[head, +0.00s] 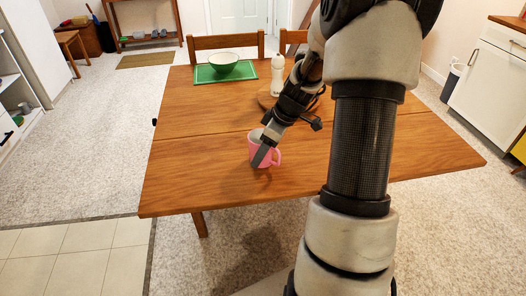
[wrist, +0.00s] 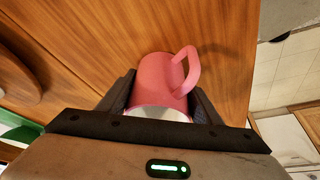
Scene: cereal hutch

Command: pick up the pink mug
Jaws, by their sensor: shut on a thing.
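The pink mug (head: 254,154) is at the near part of the wooden table in the head view, with its handle to the right. My gripper (head: 262,150) reaches down to it from the upper right, and one finger covers part of the mug. In the wrist view the mug (wrist: 158,82) sits between the two fingers of my gripper (wrist: 160,103), its handle (wrist: 185,70) pointing away. The gripper is shut on the mug. I cannot tell whether the mug touches the table.
A white bottle-shaped thing (head: 277,75) stands on a round wooden board (head: 264,99) behind my gripper. Chairs (head: 225,42) stand behind the table. The table's left part is clear.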

